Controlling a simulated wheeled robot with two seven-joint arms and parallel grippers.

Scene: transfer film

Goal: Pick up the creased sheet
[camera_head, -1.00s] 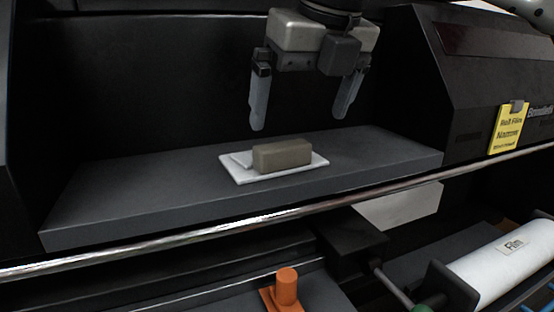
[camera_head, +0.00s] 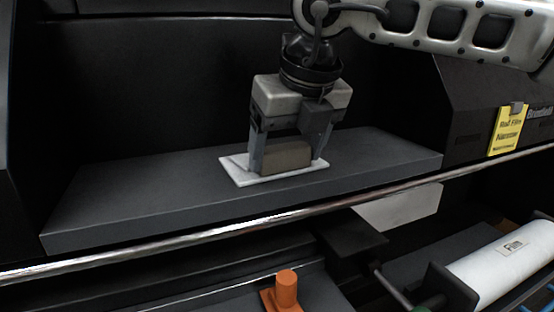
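A small white sheet (camera_head: 238,172) lies on the dark grey shelf; it is partly covered, and I cannot make out a crease on it. A grey-brown block (camera_head: 286,158) rests on top of it. My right gripper (camera_head: 289,165) is lowered over the block, pointing down, with one finger on each side of it. The fingertips are close to the sheet. The fingers are apart, but I cannot tell whether they press on the block. My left gripper is not in view.
The dark shelf (camera_head: 120,203) is otherwise bare. A shiny metal rail (camera_head: 200,235) runs along its front. Below are an orange knob (camera_head: 287,288), a white film roll (camera_head: 500,262) and a white panel (camera_head: 405,208). A yellow label (camera_head: 507,130) hangs on the right housing.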

